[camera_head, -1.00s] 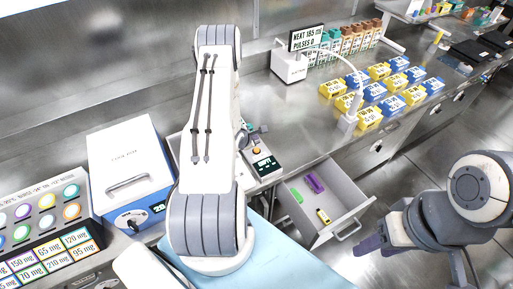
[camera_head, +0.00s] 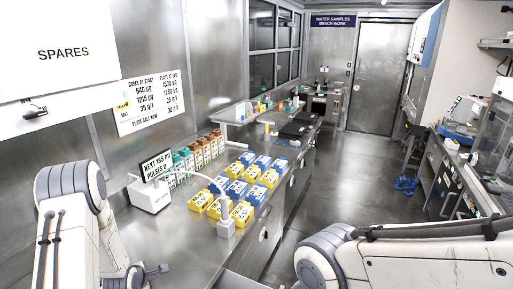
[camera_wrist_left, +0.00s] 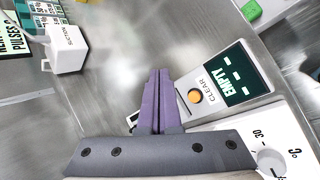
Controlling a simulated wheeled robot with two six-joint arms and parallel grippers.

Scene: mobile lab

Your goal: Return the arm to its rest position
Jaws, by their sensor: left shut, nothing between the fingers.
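My left arm (camera_head: 70,215) stands at the lower left of the head view, beside the white dispenser on the steel bench. The left gripper (camera_head: 152,273) shows small at the bottom edge there. In the left wrist view its purple fingers (camera_wrist_left: 158,92) are together with nothing between them, above the bench near a device whose screen (camera_wrist_left: 232,80) reads EMPTY. My right arm (camera_head: 410,255) crosses the lower right of the head view, and its gripper is out of the picture.
The white dispenser (camera_head: 150,194) with a display stands near several yellow and blue boxes (camera_head: 243,183) and brown and teal bottles (camera_head: 200,153). The wrist view shows an orange button (camera_wrist_left: 195,96) and a dial (camera_wrist_left: 270,160).

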